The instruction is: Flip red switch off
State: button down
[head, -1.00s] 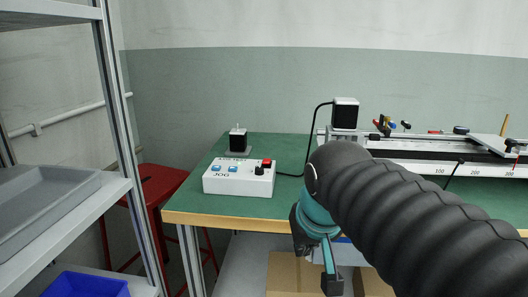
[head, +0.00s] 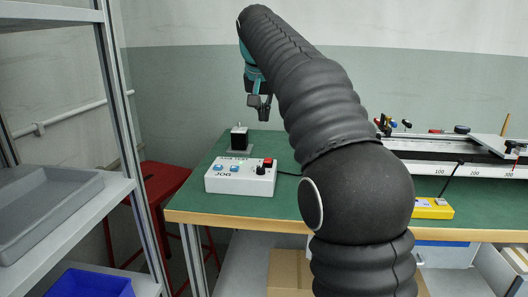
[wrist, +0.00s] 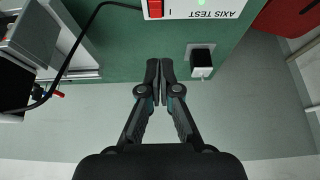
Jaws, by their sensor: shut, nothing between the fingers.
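The white control box (head: 240,177) stands near the front left of the green table. It has a "JOG" label, blue buttons and a black knob. The red switch (head: 267,162) is at its top right corner. In the wrist view the red switch (wrist: 154,9) is cut by the top edge, beside the upside-down words "AXIS TEST" and a green light. My gripper (head: 264,116) is raised well above the box and apart from it. In the wrist view my gripper (wrist: 160,64) has its black fingertips together, with nothing between them.
A small black motor (head: 239,138) stands behind the box; it also shows in the wrist view (wrist: 201,60). A black cable leaves the box. A long rail (head: 440,165) and a yellow box (head: 432,208) are on the right. Grey shelving (head: 115,110) stands at left.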

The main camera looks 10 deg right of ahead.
dwell(0.3)
jog(key=b, duration=0.2)
send_over(265, 161)
jog(key=w, duration=0.1)
jog(key=f, duration=0.9)
jog(key=shift+d, duration=0.2)
jog(key=f, duration=0.2)
jog(key=shift+s+a+f+b, duration=0.15)
jog(key=shift+s+f+b, duration=0.2)
jog(key=shift+s, duration=0.05)
jog(key=shift+s+f, duration=0.15)
jog(key=shift+f, duration=0.3)
jog(key=b, duration=0.2)
jog(key=f+b, duration=0.1)
jog(key=shift+s+a+f+t+b, duration=0.1)
jog(key=shift+s+f+t+b, duration=0.15)
jog(key=shift+t+b, duration=0.15)
jog(key=shift+r+p, duration=0.45)
jog(key=shift+p, duration=0.15)
jog(key=shift+w, duration=0.1)
